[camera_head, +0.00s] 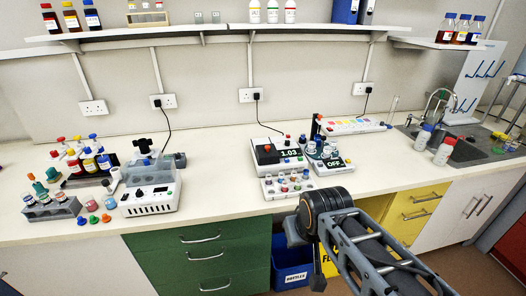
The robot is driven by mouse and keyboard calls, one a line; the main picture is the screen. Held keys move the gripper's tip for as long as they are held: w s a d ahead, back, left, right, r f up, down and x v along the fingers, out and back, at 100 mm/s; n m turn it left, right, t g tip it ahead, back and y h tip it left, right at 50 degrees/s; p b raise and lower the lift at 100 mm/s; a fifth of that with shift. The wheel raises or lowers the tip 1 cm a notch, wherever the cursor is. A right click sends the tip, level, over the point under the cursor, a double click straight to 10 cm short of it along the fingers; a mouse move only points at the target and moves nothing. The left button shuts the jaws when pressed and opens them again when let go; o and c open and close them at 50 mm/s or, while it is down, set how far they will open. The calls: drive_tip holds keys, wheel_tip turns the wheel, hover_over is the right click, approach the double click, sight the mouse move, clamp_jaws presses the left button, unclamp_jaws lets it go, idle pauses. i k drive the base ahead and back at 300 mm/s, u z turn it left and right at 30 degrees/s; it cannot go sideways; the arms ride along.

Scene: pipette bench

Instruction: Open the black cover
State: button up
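A black, squarish cover (267,154) with a small red part on it sits on the left of a white device (284,165). The device's display reads 1.03. The cover looks shut and flat on top, though it is small in the picture. It stands on the bench behind my arm, with nothing of mine touching it. My dark arm reaches in from the lower right and bends in front of the bench edge. I cannot make out the fingers of my gripper in this view.
A rack of colored vials (289,184) stands in front of the device. A second device reading OFF (327,163) stands close on its right. A white machine (150,194) and several bottles stand at left. Bare bench (222,175) lies between. A shelf (215,30) runs above.

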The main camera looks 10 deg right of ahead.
sight(262, 150)
drive_tip(key=u, duration=0.5)
drive_tip(key=i, duration=1)
drive_tip(key=z, duration=0.05)
